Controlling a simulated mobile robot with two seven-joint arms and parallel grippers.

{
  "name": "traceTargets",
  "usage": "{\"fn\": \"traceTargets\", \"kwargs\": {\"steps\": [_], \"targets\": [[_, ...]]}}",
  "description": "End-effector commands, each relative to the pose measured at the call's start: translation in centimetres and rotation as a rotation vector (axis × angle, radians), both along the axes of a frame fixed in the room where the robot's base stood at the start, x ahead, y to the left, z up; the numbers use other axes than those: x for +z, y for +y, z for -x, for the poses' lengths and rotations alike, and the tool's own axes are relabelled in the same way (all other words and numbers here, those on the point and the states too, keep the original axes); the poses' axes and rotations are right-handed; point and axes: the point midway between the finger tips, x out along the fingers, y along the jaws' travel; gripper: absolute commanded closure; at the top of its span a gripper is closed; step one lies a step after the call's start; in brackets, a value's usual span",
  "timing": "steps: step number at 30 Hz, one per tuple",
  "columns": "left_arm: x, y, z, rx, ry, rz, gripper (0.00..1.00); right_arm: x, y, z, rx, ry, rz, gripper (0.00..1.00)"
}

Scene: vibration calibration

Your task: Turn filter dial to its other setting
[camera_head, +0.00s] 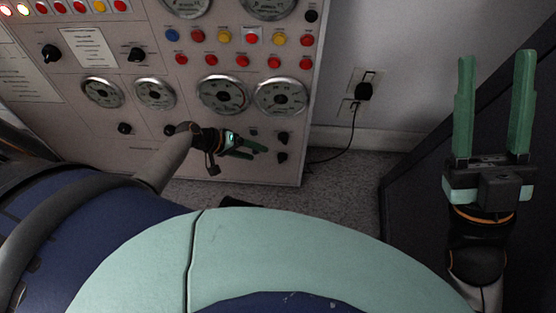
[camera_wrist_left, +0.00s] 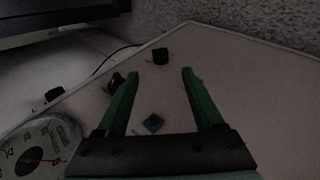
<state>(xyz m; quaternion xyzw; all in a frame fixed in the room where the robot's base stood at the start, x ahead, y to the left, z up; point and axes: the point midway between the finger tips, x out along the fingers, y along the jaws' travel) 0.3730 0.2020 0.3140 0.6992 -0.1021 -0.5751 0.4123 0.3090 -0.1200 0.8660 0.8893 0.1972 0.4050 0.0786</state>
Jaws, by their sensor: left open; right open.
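I cannot read which knob is the filter dial. Two black knobs sit one above the other near the panel's lower right edge, an upper knob (camera_head: 283,137) and a lower knob (camera_head: 282,156). In the left wrist view one black knob (camera_wrist_left: 160,56) lies just beyond the fingertips, and another dark knob (camera_wrist_left: 115,83) is partly behind the left finger. My left gripper (camera_head: 262,150) is open and empty, in front of the panel just left of these knobs; it also fills the wrist view (camera_wrist_left: 160,74). My right gripper (camera_head: 495,58) is open and empty, far right, away from the panel.
The control panel (camera_head: 150,65) carries round gauges (camera_head: 281,97), coloured buttons (camera_head: 252,39) and other black knobs (camera_head: 124,128). A wall outlet with a black plug (camera_head: 364,91) and hanging cable is to its right. A dark surface (camera_head: 425,150) stands by my right arm.

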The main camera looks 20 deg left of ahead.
Motion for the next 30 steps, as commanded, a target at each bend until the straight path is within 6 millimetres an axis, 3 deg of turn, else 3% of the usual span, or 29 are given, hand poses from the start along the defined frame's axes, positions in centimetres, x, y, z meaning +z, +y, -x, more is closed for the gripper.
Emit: {"fn": "traceTargets", "kwargs": {"steps": [6,15,29,30], "targets": [[-3.8,-2.9,-1.5,-0.001,0.000,0.002,0.31,-3.2,0.3,-0.1,-0.006,0.009,0.019,0.50],[-7.3,-6.0,-3.1,-0.001,-0.001,0.000,0.31,-6.4,0.7,-0.3,-0.019,0.020,0.045,0.50],[-7.9,-6.8,-3.5,-0.001,-0.001,-0.003,0.31,-6.9,0.8,-0.4,-0.022,0.022,0.056,0.50],[-7.9,-6.8,-3.5,-0.001,-0.001,-0.003,0.34,-6.9,0.8,-0.4,-0.021,0.023,0.055,0.50]]}}
